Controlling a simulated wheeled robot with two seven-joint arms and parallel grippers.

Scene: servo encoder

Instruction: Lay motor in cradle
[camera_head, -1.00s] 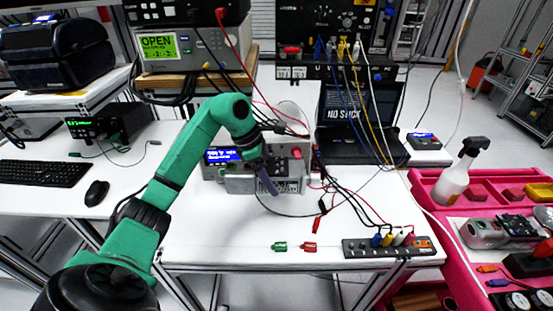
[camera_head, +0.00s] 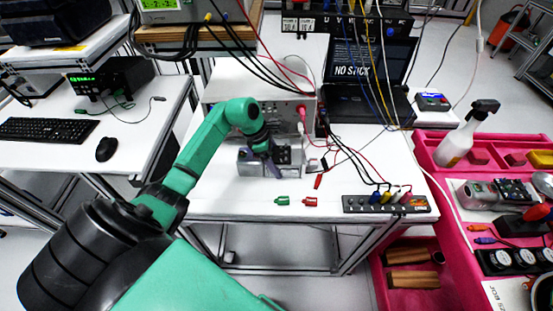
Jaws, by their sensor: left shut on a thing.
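A silver metal cradle (camera_head: 250,166) stands on the white bench, in front of a grey instrument box. My left gripper (camera_head: 274,170) comes in over the cradle from above and the left. Its jaws are closed on what I take to be the motor, which is small and mostly hidden by the fingers and the cradle. I cannot tell whether the motor touches the cradle's seat. My right gripper is not in view.
A green connector (camera_head: 282,201) and a red connector (camera_head: 310,202) lie in front of the cradle. A black terminal strip (camera_head: 362,204) with cables is at the front right. A laptop (camera_head: 365,105) is behind. A pink tray (camera_head: 428,152) stands right.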

